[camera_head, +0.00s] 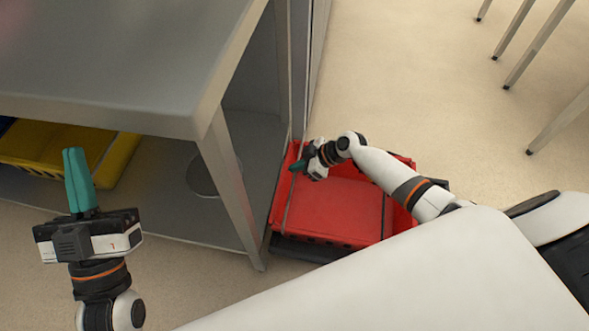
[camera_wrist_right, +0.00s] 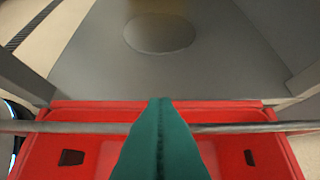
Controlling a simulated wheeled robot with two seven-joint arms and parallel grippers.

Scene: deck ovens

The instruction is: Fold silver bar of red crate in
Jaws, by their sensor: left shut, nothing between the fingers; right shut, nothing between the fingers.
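The red crate (camera_head: 345,212) stands low beside the metal table, open side up. Its silver bar (camera_head: 288,208) runs along the crate's left side, near the table. My left gripper (camera_head: 74,153) is shut and empty, away to the left, in front of the table.
The metal table (camera_head: 130,70) has a leg (camera_head: 228,190) just left of the red crate and a lower shelf with a round mark (camera_head: 213,175). A yellow crate (camera_head: 115,160) sits under the table at the left. Thin metal legs stand at the upper right. The floor (camera_head: 410,80) behind the crate is clear.

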